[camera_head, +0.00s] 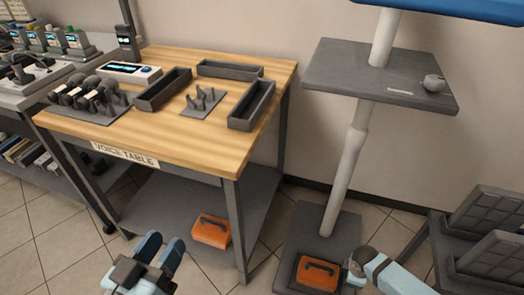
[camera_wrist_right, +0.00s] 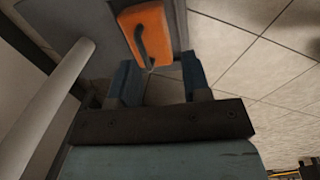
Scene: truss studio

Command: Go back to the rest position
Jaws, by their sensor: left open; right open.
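My left gripper (camera_head: 162,250) is at the bottom left of the head view, open and empty, in front of the wooden table. My right gripper (camera_wrist_right: 165,82) is open in the right wrist view, with nothing between its fingers. In the head view it is at the lower right, seen only in part. An orange case (camera_head: 317,273) with a dark handle lies on the grey base of the stand, just left of my right gripper. That case also shows beyond the fingertips in the right wrist view (camera_wrist_right: 162,25).
The wooden table (camera_head: 190,140) holds dark trays and a rack of microphones (camera_head: 93,100). Another orange case (camera_head: 210,231) sits on its lower shelf (camera_head: 165,205). A white-posted stand (camera_head: 343,180) with a grey shelf (camera_head: 330,68) is at right. Dark panelled units (camera_head: 490,255) stand lower right.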

